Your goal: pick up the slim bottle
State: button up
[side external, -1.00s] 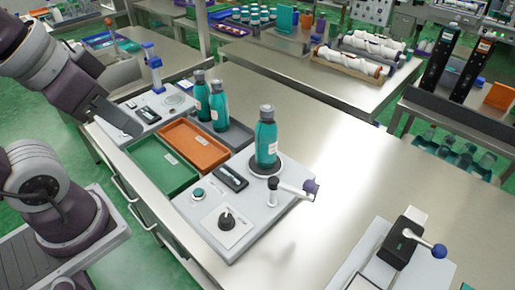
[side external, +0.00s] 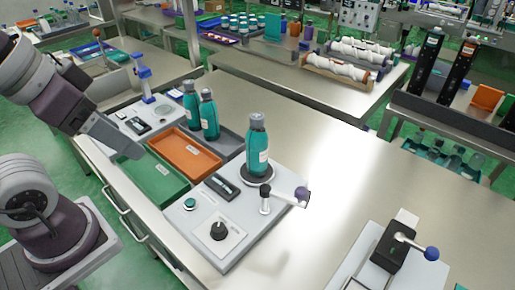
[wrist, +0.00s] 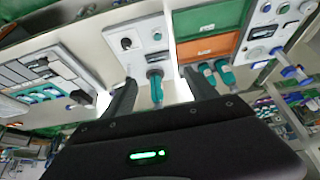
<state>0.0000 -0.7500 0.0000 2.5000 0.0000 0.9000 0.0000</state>
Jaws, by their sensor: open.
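Three teal bottles with dark grey caps stand upright in the side view. One bottle (side external: 257,150) is on a round dark disc of the pale applicator unit (side external: 225,248). Two others, a left bottle (side external: 192,106) and a right bottle (side external: 209,118), stand together in a grey tray (side external: 232,142). I cannot tell for certain which is the slim bottle. My gripper (side external: 132,148) is open and empty, above the green tray's left end, apart from all bottles. In the wrist view, the disc's bottle (wrist: 156,90) shows between the finger outlines, farther off.
A green tray (side external: 150,180) and an orange tray (side external: 185,153) lie between my gripper and the bottles. A lever with a purple knob (side external: 302,193) sticks out beside the disc. A black device with a blue knob (side external: 432,253) is front right. The table's middle is bare.

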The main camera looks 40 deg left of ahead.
notch_tip(320, 180, up, 5)
jog(key=n+g+h, duration=0.3)
jog(key=n+h, duration=1)
jog(key=n, duration=0.7)
send_over(266, 151)
jog(key=s+a, duration=0.2)
jog(key=a, duration=0.4)
notch_tip(266, 151, down, 19)
jog(key=x, duration=0.5)
jog(key=w+f+x, duration=0.1)
jog(key=x, duration=0.1)
jog(key=shift+f, duration=0.15)
grip_shut()
